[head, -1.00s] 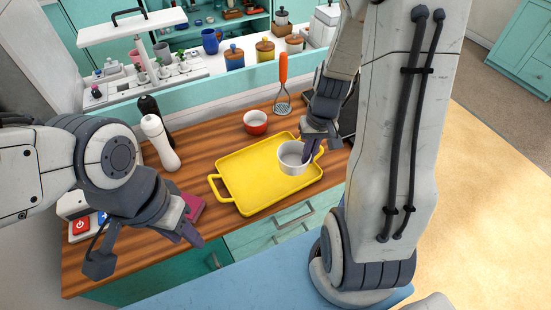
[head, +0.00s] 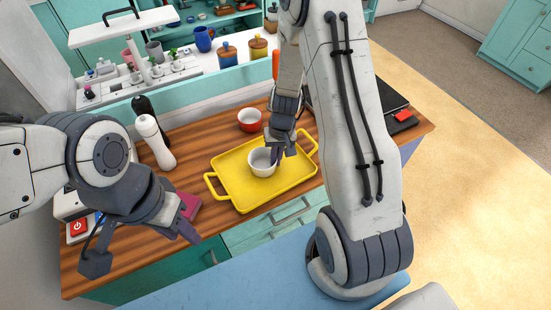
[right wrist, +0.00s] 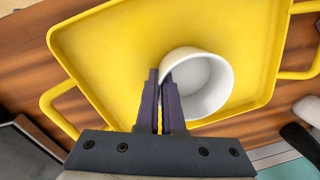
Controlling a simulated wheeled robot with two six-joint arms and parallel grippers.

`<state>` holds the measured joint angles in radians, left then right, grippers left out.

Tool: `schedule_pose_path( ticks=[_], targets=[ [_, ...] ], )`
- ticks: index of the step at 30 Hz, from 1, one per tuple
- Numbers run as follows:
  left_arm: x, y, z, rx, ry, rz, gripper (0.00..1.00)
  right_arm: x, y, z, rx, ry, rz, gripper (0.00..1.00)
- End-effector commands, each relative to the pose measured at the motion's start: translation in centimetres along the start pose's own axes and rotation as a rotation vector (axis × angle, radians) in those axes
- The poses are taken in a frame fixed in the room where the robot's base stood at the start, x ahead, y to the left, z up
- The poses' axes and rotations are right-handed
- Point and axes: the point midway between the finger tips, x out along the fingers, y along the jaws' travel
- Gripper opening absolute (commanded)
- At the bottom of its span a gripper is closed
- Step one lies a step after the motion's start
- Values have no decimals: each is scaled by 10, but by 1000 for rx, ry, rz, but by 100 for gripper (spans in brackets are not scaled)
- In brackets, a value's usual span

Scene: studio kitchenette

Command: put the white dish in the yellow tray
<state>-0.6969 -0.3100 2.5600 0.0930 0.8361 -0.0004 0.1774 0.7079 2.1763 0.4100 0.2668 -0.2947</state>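The white dish (head: 262,163) is a small round bowl, upright over the middle of the yellow tray (head: 238,190). My right gripper (head: 276,154) is shut on the dish's rim. In the right wrist view the dish (right wrist: 205,88) is beside the gripper fingers (right wrist: 161,75), with its wall between the tips and the tray (right wrist: 110,50) behind it. I cannot tell whether the dish's base touches the tray. My left gripper (head: 143,250) is open and empty at the left, in front of the counter.
A red bowl (head: 250,120) stands just behind the tray. A white bottle (head: 155,142) and a black one stand at the left back. A magenta item (head: 188,205) lies left of the tray. A dark flat item (head: 385,98) lies at the right. The tray's left part is bare.

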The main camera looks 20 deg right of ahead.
Motion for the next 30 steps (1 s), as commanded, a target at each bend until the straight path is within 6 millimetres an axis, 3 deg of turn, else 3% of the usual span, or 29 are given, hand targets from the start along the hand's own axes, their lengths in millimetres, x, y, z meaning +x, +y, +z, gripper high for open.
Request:
schedule_pose_path(
  ticks=[6,9,20,30],
  targets=[
    [5,0,0,0,0,0,40,5,1,0,1,0,0,0],
    [3,0,0,0,0,0,40,3,1,0,1,-1,0,34],
    [-3,0,0,0,0,0,40,-3,0,1,1,-3,0,34],
    [-5,0,0,0,0,0,40,-70,0,-1,1,5,-1,34]
  ],
)
